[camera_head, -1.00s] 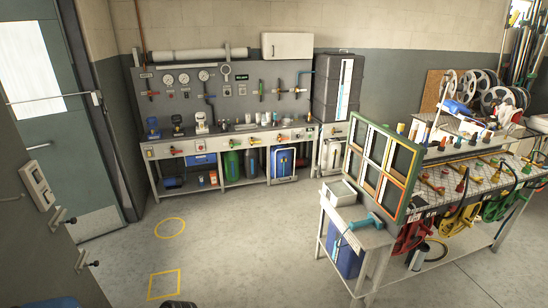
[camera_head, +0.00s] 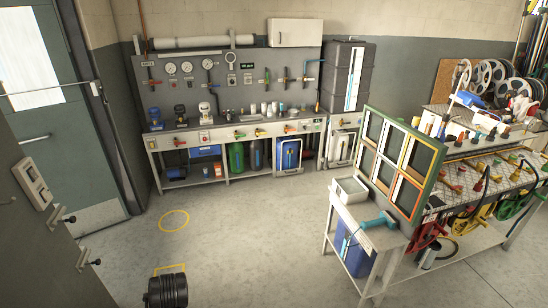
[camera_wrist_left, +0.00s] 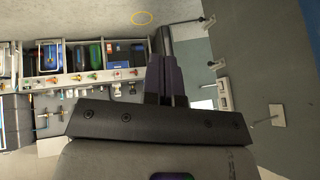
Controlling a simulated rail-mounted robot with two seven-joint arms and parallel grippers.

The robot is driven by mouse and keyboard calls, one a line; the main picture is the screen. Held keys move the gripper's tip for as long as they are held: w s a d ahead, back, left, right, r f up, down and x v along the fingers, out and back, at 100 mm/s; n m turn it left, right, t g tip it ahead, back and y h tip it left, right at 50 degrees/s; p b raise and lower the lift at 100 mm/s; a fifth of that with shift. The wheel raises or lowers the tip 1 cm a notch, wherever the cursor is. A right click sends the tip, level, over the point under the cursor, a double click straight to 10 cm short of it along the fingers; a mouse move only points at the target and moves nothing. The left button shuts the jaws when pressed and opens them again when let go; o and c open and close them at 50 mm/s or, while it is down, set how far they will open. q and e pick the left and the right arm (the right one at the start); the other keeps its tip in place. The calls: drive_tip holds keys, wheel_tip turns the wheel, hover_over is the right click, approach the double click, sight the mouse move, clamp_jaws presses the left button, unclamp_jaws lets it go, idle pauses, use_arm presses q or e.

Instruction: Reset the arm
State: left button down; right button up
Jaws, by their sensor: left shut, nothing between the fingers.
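My left gripper (camera_wrist_left: 167,84) shows in the left wrist view as two dark fingers pressed together at the middle. They are shut with nothing between them and touch nothing that I can see. I cannot make out the left gripper in the head view. My right gripper is in neither view.
A wall workbench (camera_head: 237,143) with gauges stands at the back. A grey bench (camera_head: 350,212) with a green-framed panel (camera_head: 402,160) stands at the right. Grey doors line the left. The floor between, with a yellow circle (camera_head: 174,220), is open.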

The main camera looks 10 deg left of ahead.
use_arm(q)
drive_tip(key=d+r+m+t+h, duration=0.1)
drive_tip(key=d+r+t, duration=0.2)
drive_tip(key=r+t, duration=0.15)
drive_tip(key=s+d+f+m+t+h, duration=0.1)
drive_tip(key=s+d+m+h, duration=0.3)
drive_tip(key=s+d, duration=0.4)
drive_tip(key=s+d+f+m+g, duration=0.1)
drive_tip(key=s+f+g, duration=0.2)
drive_tip(key=s+f, duration=0.6)
drive_tip(key=s+d+f+m+g, duration=0.1)
drive_tip(key=s+f+m+g, duration=0.3)
drive_tip(key=s, duration=0.8)
wheel_tip(320, 180, up, 19)
drive_tip(key=n+t+p, duration=0.1)
drive_tip(key=n+p, duration=0.1)
drive_tip(key=p, duration=1.8)
drive_tip(key=shift+s+d+h, duration=0.15)
drive_tip(key=shift+s+h, duration=0.15)
drive_tip(key=shift+s, duration=0.15)
